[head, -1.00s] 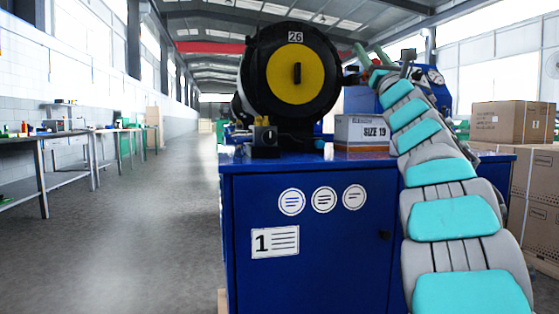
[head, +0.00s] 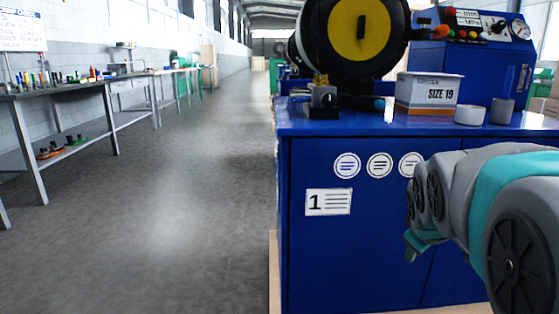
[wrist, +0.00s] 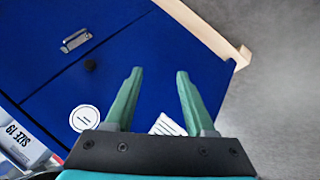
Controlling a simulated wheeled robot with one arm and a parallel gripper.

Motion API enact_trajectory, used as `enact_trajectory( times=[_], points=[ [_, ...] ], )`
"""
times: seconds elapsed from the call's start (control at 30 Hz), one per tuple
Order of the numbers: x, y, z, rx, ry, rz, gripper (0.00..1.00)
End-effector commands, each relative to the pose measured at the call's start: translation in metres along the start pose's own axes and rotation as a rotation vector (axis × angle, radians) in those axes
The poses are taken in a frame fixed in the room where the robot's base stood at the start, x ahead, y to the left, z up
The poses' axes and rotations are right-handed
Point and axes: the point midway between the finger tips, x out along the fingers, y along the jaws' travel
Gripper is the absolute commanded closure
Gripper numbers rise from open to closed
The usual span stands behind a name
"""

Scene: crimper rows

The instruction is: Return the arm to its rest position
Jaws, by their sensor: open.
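My arm is folded low at the right of the head view, in front of the blue cabinet (head: 340,255). In the wrist view my gripper (wrist: 159,74) has two green fingers spread apart with nothing between them. Behind the fingers are the cabinet's blue front (wrist: 150,45), a round white label (wrist: 84,118) and part of a square one. The fingers look apart from the cabinet. In the head view most of the gripper is hidden by the arm; a green tip shows at the arm's lower left.
On the cabinet top stand a black crimper with a yellow disc (head: 360,25), a SIZE 19 box (head: 428,93) and two small cups, one white (head: 470,115) and one grey (head: 502,111). Workbenches (head: 90,88) line the left wall. The grey floor (head: 180,200) between is clear.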

Motion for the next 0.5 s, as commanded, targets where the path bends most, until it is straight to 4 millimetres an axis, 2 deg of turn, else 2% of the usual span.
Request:
enact_trajectory(
  times=[0.03,0.1,0.3,0.4,0.5],
  points=[
    [-0.007,-0.028,0.015,0.048,-0.042,-0.069,0.45],
    [-0.014,-0.068,0.041,0.123,-0.118,-0.159,0.45],
    [-0.052,-0.172,0.118,0.299,-0.379,-0.366,0.45],
    [-0.073,-0.208,0.151,0.354,-0.500,-0.426,0.45],
    [-0.090,-0.233,0.176,0.390,-0.595,-0.460,0.45]
  ],
)
